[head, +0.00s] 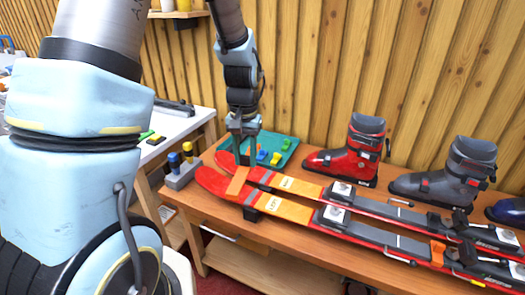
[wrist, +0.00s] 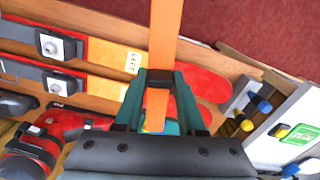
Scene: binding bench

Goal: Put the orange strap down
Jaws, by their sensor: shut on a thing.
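The orange strap (head: 237,181) is held in my gripper (head: 243,140), in the head view above the left ends of the skis. In the wrist view the strap (wrist: 166,35) passes between the two fingertips (wrist: 160,78) and runs to the top edge of the picture. My gripper is shut on it. The lower part of the strap shows in front of the red ski tips; I cannot tell if it touches them. A teal mat (head: 285,152) with small coloured items lies behind the gripper.
Two red and orange skis (head: 330,213) lie along the wooden bench (head: 190,205). A red boot (head: 352,155) and a grey boot (head: 450,172) stand behind them. A grey block with blue and yellow-topped pegs (head: 182,172) stands at the bench's left end. A white table (head: 190,123) is further left.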

